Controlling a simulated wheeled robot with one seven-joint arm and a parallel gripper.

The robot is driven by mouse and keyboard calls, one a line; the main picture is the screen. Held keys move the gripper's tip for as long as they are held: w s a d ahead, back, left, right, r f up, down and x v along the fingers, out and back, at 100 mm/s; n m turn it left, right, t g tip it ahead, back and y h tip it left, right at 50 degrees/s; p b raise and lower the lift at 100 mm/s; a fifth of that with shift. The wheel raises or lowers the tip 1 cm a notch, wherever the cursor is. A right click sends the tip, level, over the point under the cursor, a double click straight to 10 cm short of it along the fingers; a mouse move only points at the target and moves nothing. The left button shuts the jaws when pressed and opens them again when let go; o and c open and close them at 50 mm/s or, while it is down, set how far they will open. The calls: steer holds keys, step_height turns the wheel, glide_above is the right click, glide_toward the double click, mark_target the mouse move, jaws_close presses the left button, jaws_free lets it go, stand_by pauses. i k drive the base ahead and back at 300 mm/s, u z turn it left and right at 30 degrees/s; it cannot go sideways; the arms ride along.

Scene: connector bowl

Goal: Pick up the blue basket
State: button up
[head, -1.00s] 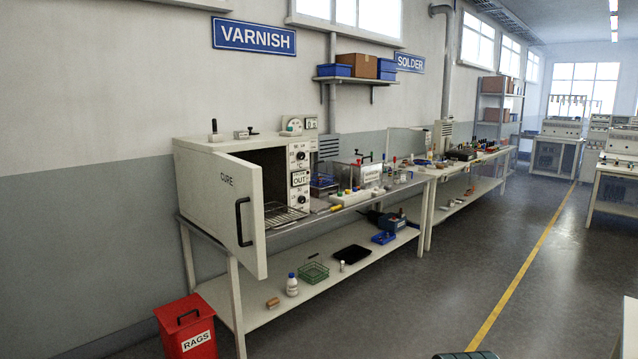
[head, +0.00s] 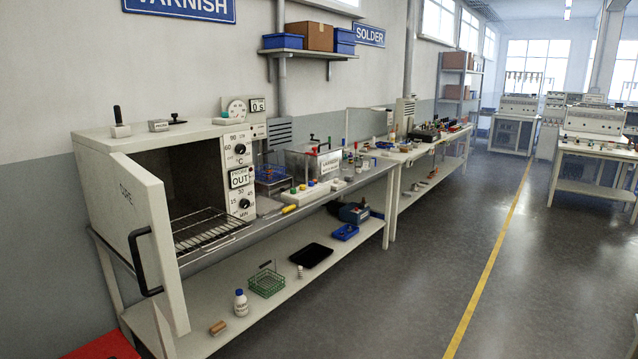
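A small blue wire basket (head: 272,178) sits on the top of the workbench, just right of the open oven (head: 120,150) and left of a clear box. It is small in the head view, and its lower part is hard to make out. Its contents cannot be told. My gripper is not in view.
The oven door (head: 152,255) stands open toward me, beside the bench's left end. A green wire basket (head: 267,283), a white bottle (head: 241,303), a black tray (head: 304,256) and a blue tray (head: 345,232) lie on the lower shelf. The floor (head: 400,310) in front is clear.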

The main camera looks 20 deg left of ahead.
mark_target(268, 152)
steer(key=z, duration=0.1)
steer(key=i, duration=1.6)
steer(key=u, duration=0.95)
steer(key=i, duration=1.1)
steer(key=u, duration=0.75)
steer(key=i, duration=0.8)
steer(key=z, duration=0.4)
steer(key=i, duration=1.3)
